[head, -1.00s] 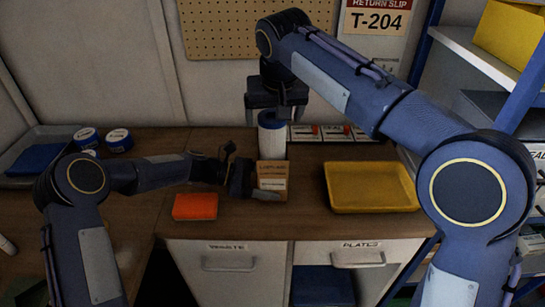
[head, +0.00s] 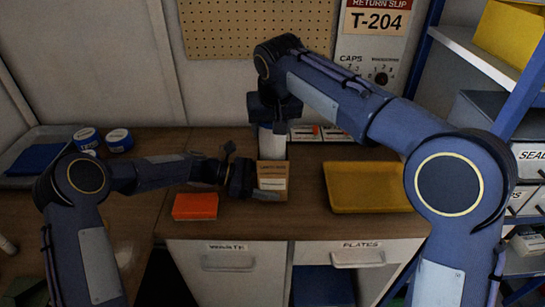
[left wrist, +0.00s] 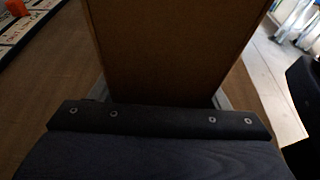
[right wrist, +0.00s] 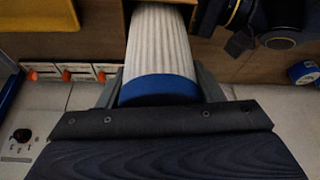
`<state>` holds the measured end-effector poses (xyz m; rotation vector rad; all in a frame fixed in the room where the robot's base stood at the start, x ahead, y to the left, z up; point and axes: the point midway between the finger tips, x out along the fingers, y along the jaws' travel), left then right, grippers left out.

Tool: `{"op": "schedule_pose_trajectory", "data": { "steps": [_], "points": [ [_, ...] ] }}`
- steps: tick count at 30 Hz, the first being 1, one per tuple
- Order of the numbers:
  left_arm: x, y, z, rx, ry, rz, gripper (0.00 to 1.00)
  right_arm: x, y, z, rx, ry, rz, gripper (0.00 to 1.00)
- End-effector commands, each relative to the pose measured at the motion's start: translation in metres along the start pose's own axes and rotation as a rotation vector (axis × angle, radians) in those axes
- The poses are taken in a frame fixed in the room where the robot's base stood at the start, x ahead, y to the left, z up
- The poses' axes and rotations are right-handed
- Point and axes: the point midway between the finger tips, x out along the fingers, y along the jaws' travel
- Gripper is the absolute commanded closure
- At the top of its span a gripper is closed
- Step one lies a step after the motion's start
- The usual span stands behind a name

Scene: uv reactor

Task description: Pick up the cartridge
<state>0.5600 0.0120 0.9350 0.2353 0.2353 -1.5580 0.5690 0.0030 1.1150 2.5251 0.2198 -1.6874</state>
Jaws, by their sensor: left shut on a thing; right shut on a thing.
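The cartridge (head: 271,145) is a white pleated cylinder, upright, with its lower end at the cardboard box; I cannot tell how far inside it sits. My right gripper (head: 274,122) is above and shut on its top end. In the right wrist view the cartridge (right wrist: 158,45) shows its blue end cap between the fingers. My left gripper (head: 262,193) is low at the front and shut on the cardboard box (head: 273,170). The box (left wrist: 175,45) fills the space between the fingers in the left wrist view.
A yellow tray (head: 370,190) lies right of the box on the wooden counter (head: 310,205). An orange block (head: 195,206) lies to the left. Blue and white rolls (head: 119,140) stand at the back left. A pegboard (head: 255,30) hangs behind.

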Motion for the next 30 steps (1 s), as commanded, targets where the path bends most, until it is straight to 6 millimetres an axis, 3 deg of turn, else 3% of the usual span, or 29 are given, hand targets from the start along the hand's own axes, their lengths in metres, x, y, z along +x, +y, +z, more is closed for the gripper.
{"op": "schedule_pose_trajectory", "data": {
  "steps": [1,4,13,24,30],
  "points": [
    [0.000,0.000,0.000,0.000,0.000,0.000,0.43,0.000,0.000,0.000,0.000,0.000,0.000,0.71],
    [0.000,0.000,0.000,0.000,0.000,0.000,0.43,0.000,0.000,0.000,0.000,0.000,0.000,0.84],
    [0.000,0.000,0.000,0.000,0.000,0.000,0.43,-0.006,0.000,-0.003,0.001,0.003,-0.001,0.84],
    [0.000,0.000,0.000,0.000,0.000,0.000,0.43,-0.069,-0.001,-0.029,0.002,0.005,-0.002,0.84],
    [0.000,0.000,0.000,0.000,0.001,0.000,0.43,-0.088,0.000,-0.037,0.001,0.002,0.000,0.84]
  ]
}}
